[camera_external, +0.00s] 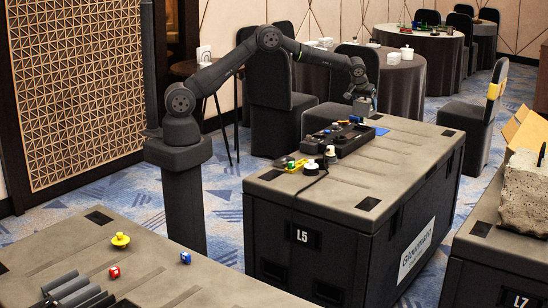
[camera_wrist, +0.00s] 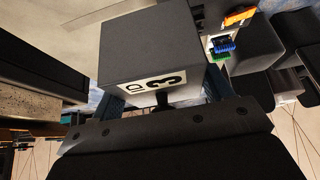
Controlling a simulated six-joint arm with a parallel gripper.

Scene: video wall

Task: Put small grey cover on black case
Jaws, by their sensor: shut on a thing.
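My gripper (camera_external: 362,103) is at the far end of the big dark crate, raised above its top. In the wrist view my gripper (camera_wrist: 165,98) is shut on a grey box-shaped cover (camera_wrist: 160,42). The cover has a white label reading D 3 and sits between the two fingers. In the external view it is small and partly merged with the gripper. A black case (camera_external: 344,146) lies on the crate top, below and to the left of my gripper. Several coloured pieces stand on or by it, and its inside is hard to make out.
The dark crate marked L5 (camera_external: 330,205) has clear room at its right and front. A yellow piece (camera_external: 294,167) and white-topped knobs (camera_external: 311,167) lie left of the case. A blue flat piece (camera_external: 381,131) lies near it. Another table (camera_external: 150,262) stands in front.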

